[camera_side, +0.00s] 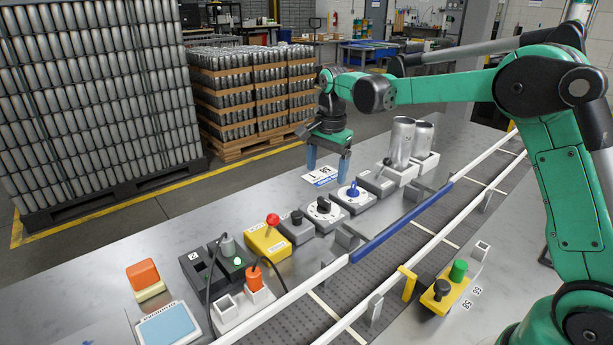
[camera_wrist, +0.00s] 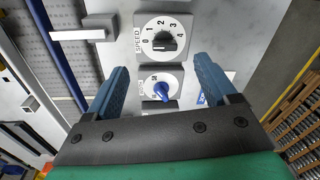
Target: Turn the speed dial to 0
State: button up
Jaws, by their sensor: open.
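The speed dial is a white round face with a black knob and the numbers 0 to 4, marked SPEED, in the wrist view (camera_wrist: 165,42). In the side view it is the black-knobbed dial (camera_side: 323,208). I cannot tell which number its knob points at. My gripper (camera_side: 328,172) is open and empty, pointing down above the table behind the dial row. In the wrist view its blue fingers (camera_wrist: 160,68) reach either side of the dial row, with a blue-knobbed dial (camera_wrist: 162,90) between them and the speed dial beyond the fingertips.
The blue-knobbed dial (camera_side: 353,195) sits right of the speed dial, and a smaller black-knobbed box (camera_side: 296,224) left of it. A yellow box with a red-balled lever (camera_side: 267,240) stands further left. Metal cans (camera_side: 400,143) stand at right. The conveyor (camera_side: 385,260) runs along the front.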

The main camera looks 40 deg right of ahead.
aim_at(325, 199)
jog(key=f, duration=0.1)
jog(key=w+d+f+m, duration=0.1)
jog(key=f+m+g, duration=0.1)
jog(key=shift+w+d, duration=0.15)
jog(key=shift+w, duration=0.1)
jog(key=shift+f, duration=2.85)
grip_shut()
